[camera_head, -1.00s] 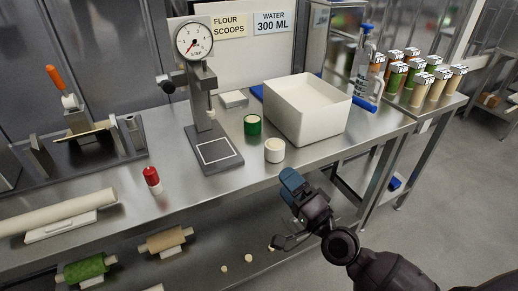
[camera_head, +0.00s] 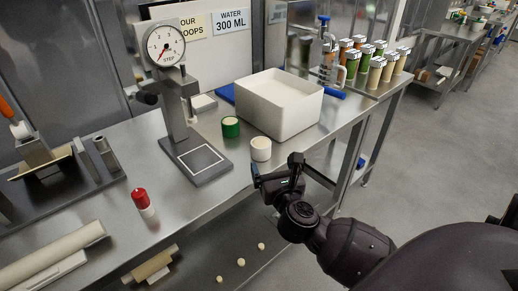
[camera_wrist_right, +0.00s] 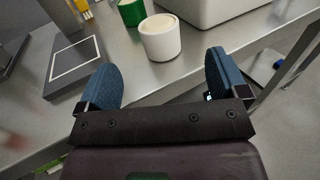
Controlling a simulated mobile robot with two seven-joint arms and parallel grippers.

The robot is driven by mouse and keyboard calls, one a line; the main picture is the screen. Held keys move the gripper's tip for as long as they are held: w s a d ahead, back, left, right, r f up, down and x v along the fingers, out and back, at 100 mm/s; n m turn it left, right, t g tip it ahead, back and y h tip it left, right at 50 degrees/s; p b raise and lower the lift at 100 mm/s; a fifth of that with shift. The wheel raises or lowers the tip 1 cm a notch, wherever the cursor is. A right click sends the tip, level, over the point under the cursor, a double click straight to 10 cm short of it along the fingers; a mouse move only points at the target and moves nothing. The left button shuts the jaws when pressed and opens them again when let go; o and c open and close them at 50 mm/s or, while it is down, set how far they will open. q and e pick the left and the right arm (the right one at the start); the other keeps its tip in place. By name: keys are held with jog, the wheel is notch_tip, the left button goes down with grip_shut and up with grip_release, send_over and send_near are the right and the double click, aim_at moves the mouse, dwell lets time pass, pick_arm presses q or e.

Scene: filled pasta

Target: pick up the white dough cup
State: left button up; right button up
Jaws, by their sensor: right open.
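The white dough cup (camera_head: 261,149) stands upright near the front edge of the steel table, with pale dough in it. My right gripper (camera_head: 276,172) is just in front of it, at the table edge. In the right wrist view the cup (camera_wrist_right: 160,38) stands beyond and between the two blue fingers of the gripper (camera_wrist_right: 164,80). The fingers are wide apart, with nothing between them. The cup looks untouched. My left gripper is in neither view.
A green cup (camera_head: 230,127) stands close behind the white cup to the left. A large white bin (camera_head: 280,118) is behind it. The dial press base (camera_head: 196,158) is to its left. A red-capped shaker (camera_head: 142,202) stands farther left. Jars (camera_head: 376,68) stand at the back right.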

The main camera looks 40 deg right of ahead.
aim_at(261, 143)
jog(key=x, duration=0.4)
jog(key=shift+a, duration=0.1)
jog(key=shift+b+x, duration=0.35)
jog(key=shift+x, duration=0.8)
jog(key=x, duration=0.3)
jog(key=shift+w+f, duration=0.1)
jog(key=shift+w, duration=0.15)
jog(key=shift+w+d, duration=0.25)
jog(key=shift+w, duration=0.1)
jog(key=c, duration=1.1)
jog(key=shift+o, duration=0.2)
jog(key=shift+r, duration=0.2)
